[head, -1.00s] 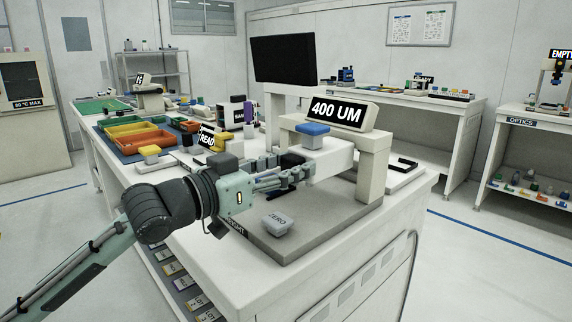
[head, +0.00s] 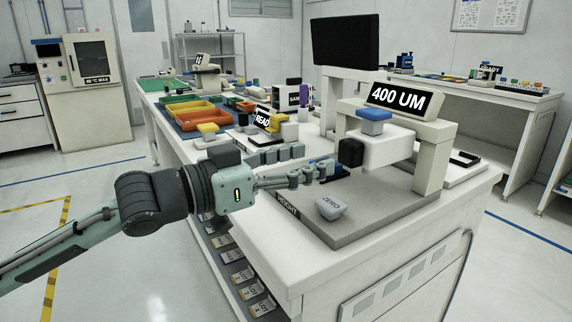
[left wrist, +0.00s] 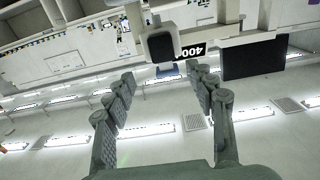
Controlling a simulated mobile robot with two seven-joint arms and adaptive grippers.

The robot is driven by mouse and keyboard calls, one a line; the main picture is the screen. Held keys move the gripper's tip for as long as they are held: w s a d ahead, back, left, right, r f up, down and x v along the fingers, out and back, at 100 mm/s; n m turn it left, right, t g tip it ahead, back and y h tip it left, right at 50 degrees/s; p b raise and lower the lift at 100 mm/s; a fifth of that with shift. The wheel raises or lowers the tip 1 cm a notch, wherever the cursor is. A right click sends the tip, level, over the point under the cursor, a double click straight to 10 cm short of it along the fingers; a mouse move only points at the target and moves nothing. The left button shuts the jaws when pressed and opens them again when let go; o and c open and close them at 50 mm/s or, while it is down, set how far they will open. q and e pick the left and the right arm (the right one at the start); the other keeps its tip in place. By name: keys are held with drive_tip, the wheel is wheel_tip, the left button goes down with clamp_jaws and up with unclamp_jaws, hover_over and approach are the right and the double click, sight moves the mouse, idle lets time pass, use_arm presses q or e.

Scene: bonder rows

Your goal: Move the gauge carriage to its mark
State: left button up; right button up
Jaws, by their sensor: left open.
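The gauge carriage (head: 392,149) is a white block under the grey bridge, with a blue cap (head: 374,115) on top and a black knob (head: 351,152) on its left end. The display on the bridge (head: 400,97) reads 400 UM. My left gripper (head: 328,170) is open and empty, just left of and below the knob, apart from it. I cannot make out the carriage's mark. My right gripper is not in view.
A grey ZERO button (head: 330,207) sits on the gauge's grey base plate (head: 375,222), near the forearm. A black monitor (head: 346,42) stands at the back.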

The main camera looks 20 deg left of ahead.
use_arm(q)
drive_tip(key=shift+v, duration=1.65)
